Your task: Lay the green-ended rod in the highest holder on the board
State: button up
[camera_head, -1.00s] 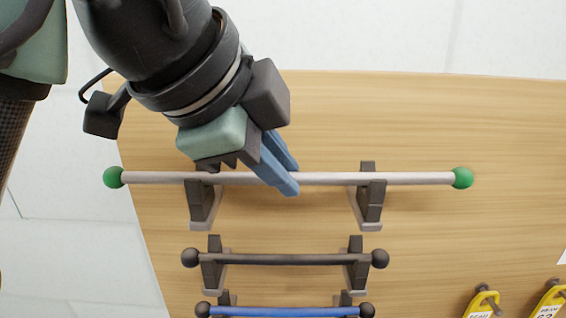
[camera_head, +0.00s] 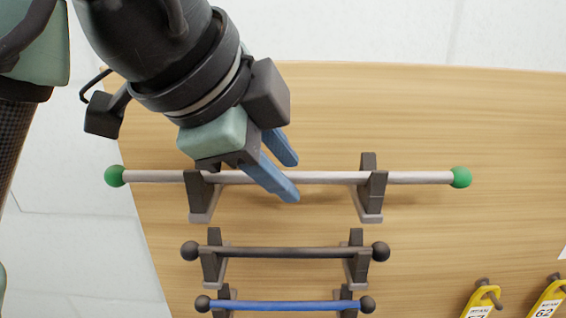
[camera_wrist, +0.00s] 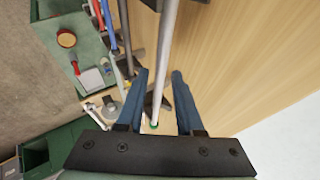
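The green-ended rod (camera_head: 320,178) is a light grey bar with a green ball at each end. It lies level across the two brackets of the highest holder (camera_head: 371,190) on the wooden board (camera_head: 480,120). My gripper (camera_head: 292,180) is at the rod, left of its middle, between the two brackets. Its blue fingers are spread apart and the rod passes between them. In the wrist view the rod (camera_wrist: 166,60) runs between the open fingers (camera_wrist: 160,88) with a gap on both sides.
Below, a black rod (camera_head: 285,253) and a blue rod (camera_head: 285,307) rest in lower holders. Yellow tags (camera_head: 482,300) hang on hooks at the lower right. The wrist view shows a green tray (camera_wrist: 75,50) with small items.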

jog(key=shift+o, duration=0.8)
jog(key=p+v, duration=0.8)
jog(key=v, duration=0.5)
jog(key=w+d+r+n+t+h+b, duration=0.2)
jog(key=w+d+n+t+h+b, duration=0.3)
jog(key=w+d+t, duration=0.35)
jog(key=s+a+n+t+y+b, duration=0.3)
jog(key=s+n+t+y+b, duration=0.4)
jog(key=n+t, duration=0.5)
jog(key=s+n+y, duration=0.1)
jog(key=n+y, duration=0.1)
jog(key=shift+y, duration=0.4)
